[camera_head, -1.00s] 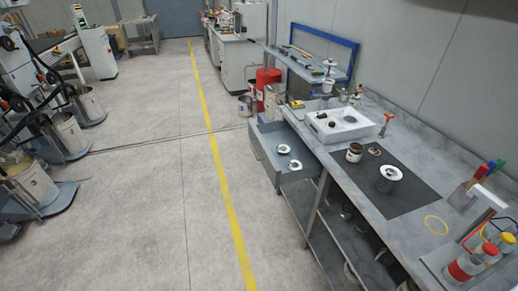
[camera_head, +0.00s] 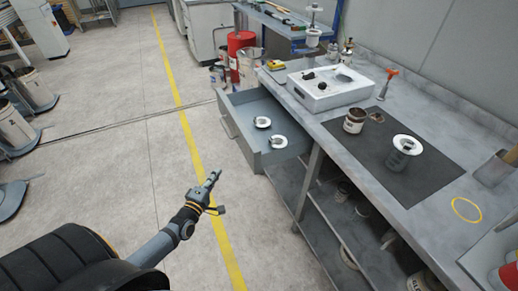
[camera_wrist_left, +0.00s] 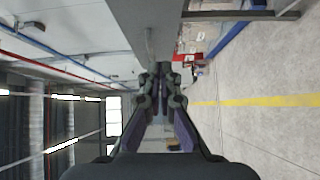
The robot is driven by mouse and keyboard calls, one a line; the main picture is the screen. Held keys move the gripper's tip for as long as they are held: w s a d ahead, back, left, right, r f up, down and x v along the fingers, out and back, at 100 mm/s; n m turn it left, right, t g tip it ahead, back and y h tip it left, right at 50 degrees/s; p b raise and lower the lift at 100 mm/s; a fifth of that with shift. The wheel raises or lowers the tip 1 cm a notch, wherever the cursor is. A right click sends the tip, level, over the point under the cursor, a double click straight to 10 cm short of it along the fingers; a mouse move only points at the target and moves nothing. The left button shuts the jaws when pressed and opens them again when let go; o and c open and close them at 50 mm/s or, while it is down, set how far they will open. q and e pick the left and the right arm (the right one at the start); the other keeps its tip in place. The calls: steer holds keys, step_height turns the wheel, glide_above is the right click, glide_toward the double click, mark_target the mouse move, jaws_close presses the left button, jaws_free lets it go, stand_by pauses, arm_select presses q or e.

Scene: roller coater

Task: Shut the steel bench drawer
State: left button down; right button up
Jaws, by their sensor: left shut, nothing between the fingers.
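The steel bench drawer (camera_head: 240,143) is pulled open at the left end of the steel bench (camera_head: 455,150). Two small white round items (camera_head: 270,132) lie inside it. Its front faces left, toward the yellow floor line. My left gripper (camera_head: 215,175) is shut and empty, in the air over the floor, in front of and a little below the drawer in the head view, apart from it. In the left wrist view its fingers (camera_wrist_left: 161,72) are together, with a grey surface (camera_wrist_left: 140,30) beyond them that I cannot identify surely. My right gripper does not show.
A white tray (camera_head: 310,95), a dark mat (camera_head: 440,185) and cans stand on the bench. A lower shelf (camera_head: 330,215) with several cans is under it. A red drum (camera_head: 240,48) and buckets stand behind the drawer. The floor left of the drawer is clear.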

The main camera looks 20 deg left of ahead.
arm_select(q)
steer(key=w, duration=0.4)
steer(key=w+d+b, duration=0.1)
steer(key=w, duration=0.3)
steer(key=w+r+b, duration=0.1)
steer(key=w, duration=0.3)
steer(key=shift+w+d, duration=0.15)
steer(key=shift+d, duration=0.05)
steer(key=shift+w+d, duration=0.35)
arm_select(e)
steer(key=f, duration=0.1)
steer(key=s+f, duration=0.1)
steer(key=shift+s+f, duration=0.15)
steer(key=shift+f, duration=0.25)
arm_select(q)
steer(key=shift+d, duration=0.1)
